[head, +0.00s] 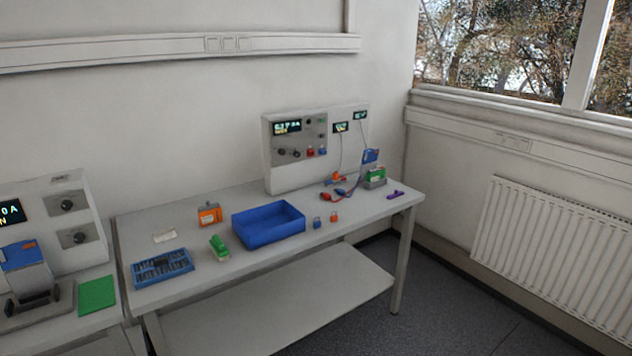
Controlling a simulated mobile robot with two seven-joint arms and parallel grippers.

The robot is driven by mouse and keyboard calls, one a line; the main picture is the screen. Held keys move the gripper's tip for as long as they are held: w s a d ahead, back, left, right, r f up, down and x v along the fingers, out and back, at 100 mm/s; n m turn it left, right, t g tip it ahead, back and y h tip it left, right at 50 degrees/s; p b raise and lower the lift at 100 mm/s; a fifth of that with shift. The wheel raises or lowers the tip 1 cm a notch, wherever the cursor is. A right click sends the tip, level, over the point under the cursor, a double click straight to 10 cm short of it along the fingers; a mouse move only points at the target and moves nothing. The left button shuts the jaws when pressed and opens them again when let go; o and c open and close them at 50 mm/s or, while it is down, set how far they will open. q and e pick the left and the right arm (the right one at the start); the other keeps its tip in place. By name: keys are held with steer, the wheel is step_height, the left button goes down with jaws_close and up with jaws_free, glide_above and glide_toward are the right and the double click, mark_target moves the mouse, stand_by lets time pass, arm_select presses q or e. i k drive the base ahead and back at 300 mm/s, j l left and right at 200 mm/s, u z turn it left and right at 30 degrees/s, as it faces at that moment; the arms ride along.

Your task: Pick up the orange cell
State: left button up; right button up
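An orange cell (210,215) with a greyish top stands upright on the bench (185,212), left of the blue bin and near the back. Nothing touches it or covers it in this view. Neither of my grippers shows in the head view.
A blue open bin (268,239) stands right of the cell. A green block (219,247) and a blue tray (162,266) of small parts lie in front. Small blue and orange padlock-like items (334,216) sit right of the bin. A cycler (298,154) with leads stands behind.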

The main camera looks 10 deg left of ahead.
mark_target(207, 217)
steer(key=i+l+u, duration=0.2)
steer(key=i, duration=0.25)
steer(key=i+l+u, duration=0.2)
steer(key=i, duration=0.2)
steer(key=i+l+u, duration=0.2)
steer(key=i, duration=0.25)
